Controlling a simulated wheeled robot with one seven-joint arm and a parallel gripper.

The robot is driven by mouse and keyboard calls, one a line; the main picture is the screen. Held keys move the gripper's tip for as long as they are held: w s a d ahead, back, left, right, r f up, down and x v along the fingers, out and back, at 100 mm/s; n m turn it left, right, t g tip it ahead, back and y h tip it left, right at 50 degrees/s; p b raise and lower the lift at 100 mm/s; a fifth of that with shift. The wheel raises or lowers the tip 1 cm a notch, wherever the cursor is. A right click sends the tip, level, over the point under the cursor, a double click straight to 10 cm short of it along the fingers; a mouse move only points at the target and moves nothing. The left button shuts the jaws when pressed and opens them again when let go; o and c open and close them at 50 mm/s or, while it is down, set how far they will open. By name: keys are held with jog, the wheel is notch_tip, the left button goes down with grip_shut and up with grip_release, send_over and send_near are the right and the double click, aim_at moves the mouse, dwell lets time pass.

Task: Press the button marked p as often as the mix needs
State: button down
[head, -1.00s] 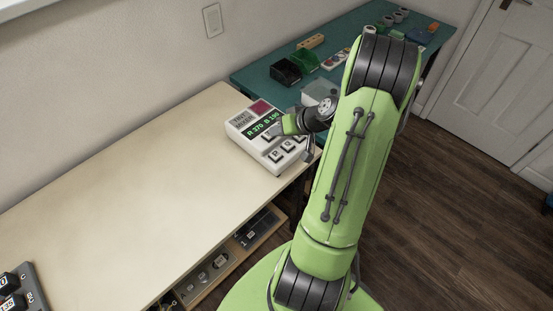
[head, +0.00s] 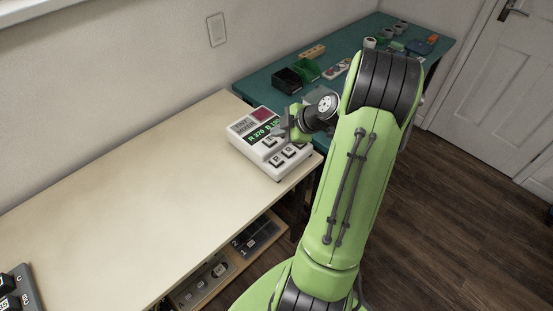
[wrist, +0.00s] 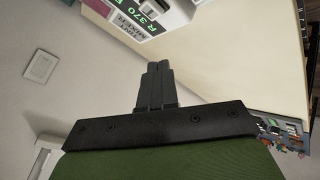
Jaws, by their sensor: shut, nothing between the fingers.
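The white mixer box (head: 262,165) stands at the far right end of the cream table. It has a dark display with green text (head: 260,135) reading R 370 and a B value partly hidden by my gripper, and a small dark red panel above. Several keys sit on its lower face; their letters, including p, are too small to read surely. My gripper (head: 284,132) is shut and empty, above the box's right part. In the wrist view its closed fingers (wrist: 155,85) point toward the box, whose display (wrist: 152,17) shows at the top edge.
The cream table (head: 120,190) is clear between the box and a grey keyed panel (head: 22,292) at the lower left. A teal table (head: 262,88) behind holds a black bin (head: 287,80), a green bin (head: 307,69) and small parts. A shelf with trays lies below.

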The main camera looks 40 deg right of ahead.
notch_tip(320, 180, down, 8)
jog(key=b, duration=0.5)
jog(key=shift+f, duration=0.15)
jog(key=shift+f+b, duration=0.2)
jog(key=shift+b, duration=0.3)
jog(key=shift+f, duration=0.1)
dwell(1.1)
jog(key=shift+f+b, duration=0.35)
jog(key=shift+b, duration=0.4)
jog(key=shift+f+b, duration=0.45)
jog(key=shift+b, duration=0.25)
dwell(0.4)
jog(key=shift+r, duration=0.1)
jog(key=shift+r+p, duration=0.4)
jog(key=shift+r, duration=0.45)
jog(key=shift+r+p, duration=1.3)
jog(key=shift+r, duration=1.2)
